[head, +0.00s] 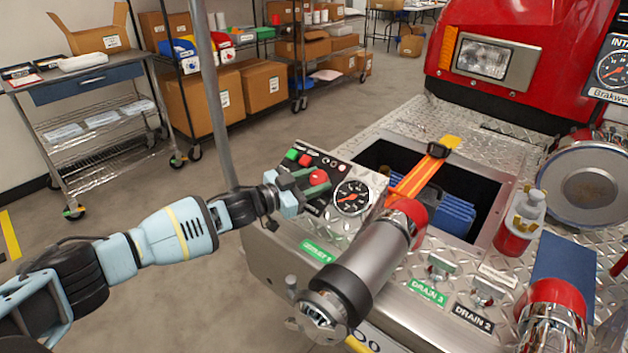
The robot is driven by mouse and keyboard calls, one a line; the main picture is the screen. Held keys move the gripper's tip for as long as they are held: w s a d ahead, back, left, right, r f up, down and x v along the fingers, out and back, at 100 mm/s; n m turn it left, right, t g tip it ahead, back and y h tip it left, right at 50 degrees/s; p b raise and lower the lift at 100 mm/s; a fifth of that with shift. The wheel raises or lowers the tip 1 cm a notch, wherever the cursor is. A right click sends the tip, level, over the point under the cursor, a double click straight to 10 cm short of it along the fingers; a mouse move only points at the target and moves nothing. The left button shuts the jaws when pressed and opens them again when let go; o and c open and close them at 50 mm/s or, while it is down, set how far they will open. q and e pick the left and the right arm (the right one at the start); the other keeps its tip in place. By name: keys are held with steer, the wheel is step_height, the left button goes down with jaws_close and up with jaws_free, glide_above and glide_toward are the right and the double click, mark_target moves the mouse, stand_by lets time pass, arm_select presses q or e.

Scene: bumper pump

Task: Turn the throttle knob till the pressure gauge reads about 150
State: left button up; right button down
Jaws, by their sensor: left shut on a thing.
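The control panel (334,167) stands tilted on the bumper's front edge, with several small buttons on its upper part. The throttle knob (319,176) is red and sits on the panel, left of the gauge. My left gripper (314,181) reaches in from the left and is shut on this knob, with its fingers around it; they hide part of the knob and of the panel. The pressure gauge (351,197) is a round dark dial with an orange needle. Its figures are too small to read surely. My right gripper is out of the picture.
A large capped pipe (374,259) rises just right of the panel. An open bumper well (481,184) holds blue hose under an orange strap. Drain handles, a red bottle (518,228) and another gauge (612,71) are further right. Open floor lies left.

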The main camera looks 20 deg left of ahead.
arm_select(q)
steer(key=m+g+h, duration=0.1)
steer(key=m+g, duration=0.1)
steer(key=m, duration=0.1)
steer(key=shift+w+a+h+b, duration=0.2)
steer(key=shift+h+b, duration=0.1)
steer(key=shift+h, duration=0.1)
steer(key=m+g+b, duration=0.1)
steer(key=m+g+h+b, duration=0.1)
steer(key=m+g, duration=0.1)
steer(key=shift+w+f, duration=0.1)
steer(key=shift+f, duration=0.1)
steer(key=shift+a+m+g+h+b, duration=0.1)
steer(key=shift+m+g+h+b, duration=0.3)
steer(key=shift+m+g+b, duration=0.55)
steer(key=m+g+b, duration=0.1)
steer(key=m+b, duration=0.1)
steer(key=b, duration=0.1)
steer(key=shift+w+g, duration=0.1)
steer(key=shift+g, duration=0.25)
steer(key=shift+r+m+g+b, duration=0.2)
steer(key=shift+m+g+b, duration=0.5)
steer(key=shift+b, duration=0.3)
steer(key=o, duration=1)
steer(key=shift+r, duration=0.1)
steer(key=shift+c, duration=0.2)
